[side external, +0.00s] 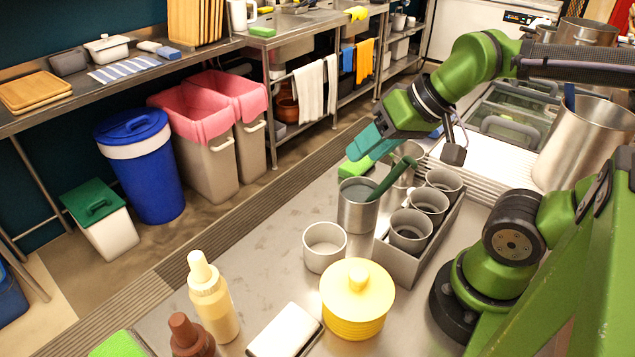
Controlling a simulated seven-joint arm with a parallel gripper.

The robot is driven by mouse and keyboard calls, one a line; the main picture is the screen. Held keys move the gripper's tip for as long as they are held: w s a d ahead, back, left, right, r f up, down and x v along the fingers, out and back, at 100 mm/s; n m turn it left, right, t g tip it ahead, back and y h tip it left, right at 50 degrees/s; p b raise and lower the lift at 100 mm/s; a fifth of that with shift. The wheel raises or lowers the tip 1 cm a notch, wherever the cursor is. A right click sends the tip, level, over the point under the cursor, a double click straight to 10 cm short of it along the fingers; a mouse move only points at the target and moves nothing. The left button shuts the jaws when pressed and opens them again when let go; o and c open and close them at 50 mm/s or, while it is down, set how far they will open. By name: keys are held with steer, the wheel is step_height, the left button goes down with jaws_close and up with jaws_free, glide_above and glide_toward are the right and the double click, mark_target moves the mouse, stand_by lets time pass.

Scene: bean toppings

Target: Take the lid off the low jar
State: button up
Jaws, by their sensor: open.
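The low jar (357,325) is yellow with ribbed sides and stands upright at the front of the steel counter. Its pale yellow lid (340,284) with a round knob sits on top of it. My gripper (358,156) has teal and green fingers and is open, high in the picture and well behind the jar. It is apart from the jar and lid, and I see nothing held in it. The gap between the fingers is hard to make out from this side.
A white cup (325,258) and a metal cup (357,216) with a green-handled utensil stand behind the jar. A metal holder (400,264) with several cups is at right. A cream bottle (214,305), a brown bottle (190,338) and a white-topped box (284,330) stand left.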

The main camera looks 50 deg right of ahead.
steer(key=o, duration=0.4)
steer(key=m+g+h, duration=0.2)
steer(key=m+g, duration=0.1)
steer(key=g, duration=0.4)
glide_above(359, 272)
steer(key=f, duration=0.8)
steer(key=shift+a+f, duration=0.2)
steer(key=shift+f, duration=0.1)
steer(key=shift+d+f, duration=0.2)
steer(key=shift+f, duration=2.7)
